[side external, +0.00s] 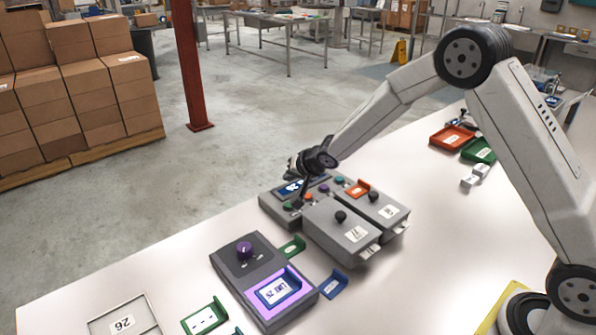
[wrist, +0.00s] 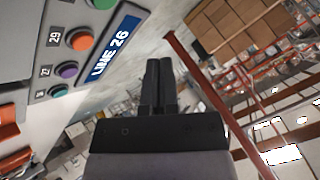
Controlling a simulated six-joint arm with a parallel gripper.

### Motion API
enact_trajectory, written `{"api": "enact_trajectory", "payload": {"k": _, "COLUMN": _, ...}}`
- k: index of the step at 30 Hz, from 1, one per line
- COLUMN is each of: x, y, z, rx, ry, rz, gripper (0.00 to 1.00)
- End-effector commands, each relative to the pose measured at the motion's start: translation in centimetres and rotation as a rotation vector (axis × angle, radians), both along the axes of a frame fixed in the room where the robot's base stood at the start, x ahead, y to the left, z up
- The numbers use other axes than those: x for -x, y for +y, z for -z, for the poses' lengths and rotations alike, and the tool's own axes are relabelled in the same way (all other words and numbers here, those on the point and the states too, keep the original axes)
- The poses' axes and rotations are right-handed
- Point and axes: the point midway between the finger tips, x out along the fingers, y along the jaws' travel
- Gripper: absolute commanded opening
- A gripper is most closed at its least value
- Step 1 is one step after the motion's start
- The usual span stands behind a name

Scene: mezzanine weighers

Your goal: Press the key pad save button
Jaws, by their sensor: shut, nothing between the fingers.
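The key pad (side external: 268,203) is a grey panel on the table with a blue display and a row of coloured round buttons. In the wrist view its display (wrist: 113,48) reads "LINE 26". An orange-red button (wrist: 80,39), a purple button (wrist: 67,70) and a teal button (wrist: 59,90) show beside small number labels. No save marking is legible, so I cannot tell which button is save. My gripper (side external: 302,194) is over the pad, by the display and buttons, hiding part of it. In the wrist view my gripper (wrist: 159,66) has its fingers together and empty.
Two grey boxes with black knobs (side external: 340,216) stand right in front of the pad. A purple-screened unit (side external: 247,252) is nearer the camera, with green and blue trays around it. Red and green trays (side external: 452,137) lie at the far right. The table's right front is clear.

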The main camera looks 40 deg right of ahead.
Motion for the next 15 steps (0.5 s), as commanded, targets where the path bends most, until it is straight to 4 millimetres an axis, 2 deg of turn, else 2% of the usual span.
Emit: {"api": "enact_trajectory", "payload": {"k": 15, "x": 0.0, "y": 0.0, "z": 4.9, "rx": 0.001, "ry": 0.0, "rz": 0.001, "gripper": 0.0}}
